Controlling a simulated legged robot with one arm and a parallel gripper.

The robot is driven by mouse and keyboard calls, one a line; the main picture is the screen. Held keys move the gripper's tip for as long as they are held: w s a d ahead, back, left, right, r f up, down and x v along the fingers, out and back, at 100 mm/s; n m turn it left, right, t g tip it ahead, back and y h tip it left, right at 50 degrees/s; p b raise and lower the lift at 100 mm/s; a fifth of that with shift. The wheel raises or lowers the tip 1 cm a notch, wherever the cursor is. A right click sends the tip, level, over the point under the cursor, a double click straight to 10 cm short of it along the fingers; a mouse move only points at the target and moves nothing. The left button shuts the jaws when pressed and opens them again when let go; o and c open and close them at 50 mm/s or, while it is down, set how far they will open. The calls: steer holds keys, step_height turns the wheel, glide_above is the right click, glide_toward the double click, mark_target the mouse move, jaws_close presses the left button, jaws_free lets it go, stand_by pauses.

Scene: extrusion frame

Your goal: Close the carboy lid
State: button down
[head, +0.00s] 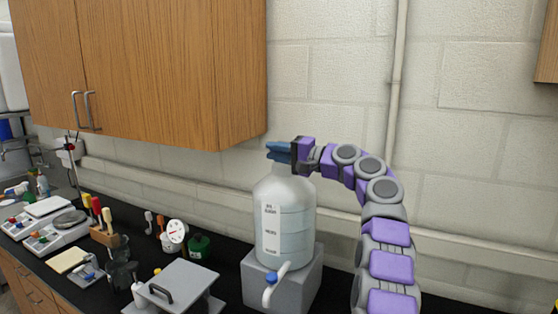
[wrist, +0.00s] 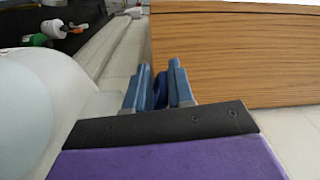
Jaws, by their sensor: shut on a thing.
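The carboy (head: 285,215) is a translucent white bottle with a printed label and a spigot low on its front. It stands upright on a grey block (head: 300,278). My gripper (head: 278,151) is at the carboy's neck, reaching in from the right with its blue fingers level. In the wrist view my gripper (wrist: 161,75) is shut on the dark blue lid (wrist: 161,90), which shows between the fingers. The carboy's pale, rounded side (wrist: 45,110) fills the left of that view. The fingers hide most of the lid, so I cannot tell how it sits on the neck.
A wooden wall cabinet (head: 150,70) hangs behind and left of the carboy, close to my gripper. A grey stand with a handle (head: 175,285), a green bottle (head: 199,246) and a dial gauge (head: 176,232) are left on the black bench. The bench right of my arm looks clear.

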steer(key=f+n+b, duration=0.3)
steer(key=shift+s+a+f, duration=0.15)
steer(key=shift+s+f, duration=0.05)
steer(key=shift+s, duration=0.2)
steer(key=shift+s+a+f+n+b, duration=0.15)
steer(key=shift+f+n+b, duration=0.4)
steer(key=shift+n+b, duration=0.3)
steer(key=c, duration=1.1)
jaws_free()
steer(key=shift+f, duration=0.1)
steer(key=b+v, duration=0.1)
steer(key=v, duration=1.6)
steer(key=shift+f+b, duration=0.15)
steer(key=shift+b, duration=0.15)
